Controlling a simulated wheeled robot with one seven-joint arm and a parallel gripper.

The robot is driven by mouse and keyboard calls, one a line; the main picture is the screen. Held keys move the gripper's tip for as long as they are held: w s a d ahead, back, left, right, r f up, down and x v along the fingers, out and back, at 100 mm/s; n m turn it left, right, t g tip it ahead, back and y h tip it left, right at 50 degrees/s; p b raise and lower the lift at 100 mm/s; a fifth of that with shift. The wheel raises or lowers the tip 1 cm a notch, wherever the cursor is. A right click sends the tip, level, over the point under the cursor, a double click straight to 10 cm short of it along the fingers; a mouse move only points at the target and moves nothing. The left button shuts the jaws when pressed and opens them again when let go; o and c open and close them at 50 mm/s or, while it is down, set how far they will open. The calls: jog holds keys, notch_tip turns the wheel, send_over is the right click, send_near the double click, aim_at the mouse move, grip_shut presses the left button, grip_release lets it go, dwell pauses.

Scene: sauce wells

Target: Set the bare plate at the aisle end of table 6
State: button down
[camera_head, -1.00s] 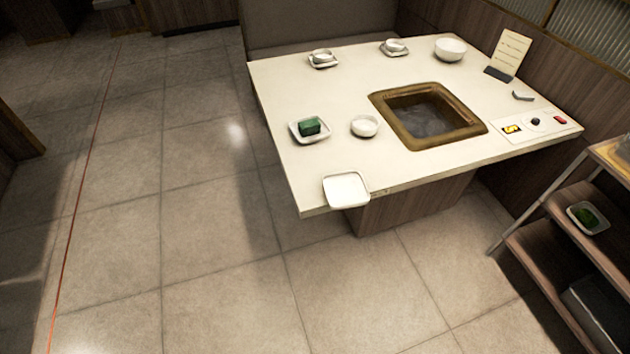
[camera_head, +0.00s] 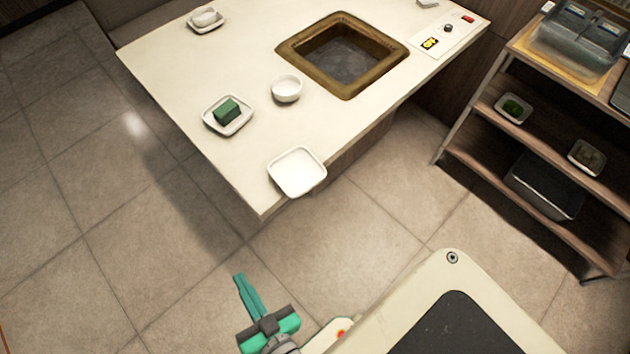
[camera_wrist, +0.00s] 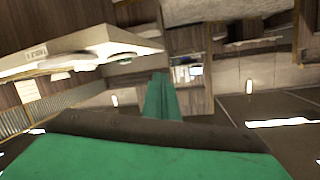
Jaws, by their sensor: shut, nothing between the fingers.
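The bare plate (camera_head: 297,172) is a square white dish lying flat and empty near the front corner of the white table (camera_head: 250,180). Its right rim appears to reach slightly past the table edge. My gripper (camera_head: 239,277) has green fingers, shut together and empty. It is in front of the table corner, over the floor in the head view, and apart from the plate. In the wrist view the shut green fingers (camera_wrist: 160,98) point away, with the table (camera_wrist: 85,45) tilted at the upper left; the plate cannot be made out clearly there.
A plate with a green block (camera_head: 228,113), a white bowl (camera_head: 287,88) and a square brown-rimmed well (camera_head: 345,55) are on the table. A shelf cart (camera_head: 530,150) with small dishes and tubs stands at the right. The floor at left is clear.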

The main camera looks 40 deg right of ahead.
jog(key=w+r+n+y, duration=0.1)
jog(key=w+r+y, duration=0.2)
jog(key=w+r, duration=0.5)
jog(key=w+a+r+n+g+y, duration=0.1)
jog(key=w+r+y, duration=0.25)
jog(key=w, duration=0.95)
jog(key=w+r+n+y, duration=0.1)
jog(key=w+r+y, duration=0.1)
jog(key=w+r, duration=0.6)
jog(key=s+d+f+n+g+h, duration=0.2)
jog(key=s+d+f+g, duration=0.15)
jog(key=d+f, duration=0.35)
jog(key=s+d+f+n+g+h, duration=0.15)
jog(key=d+f+g, duration=0.3)
jog(key=d, duration=0.45)
jog(key=s+d+f+m+g+h, duration=0.1)
jog(key=s+d+f+g+h, duration=0.15)
jog(key=s+d, duration=0.6)
jog(key=s+d+f+g+h, duration=0.15)
jog(key=s+d+g, duration=0.25)
jog(key=s+d, duration=0.45)
jog(key=w+f, duration=0.4)
jog(key=f, duration=0.5)
jog(key=shift+a+f, duration=0.35)
jog(key=shift+a, duration=0.05)
jog(key=shift+w+d, duration=0.1)
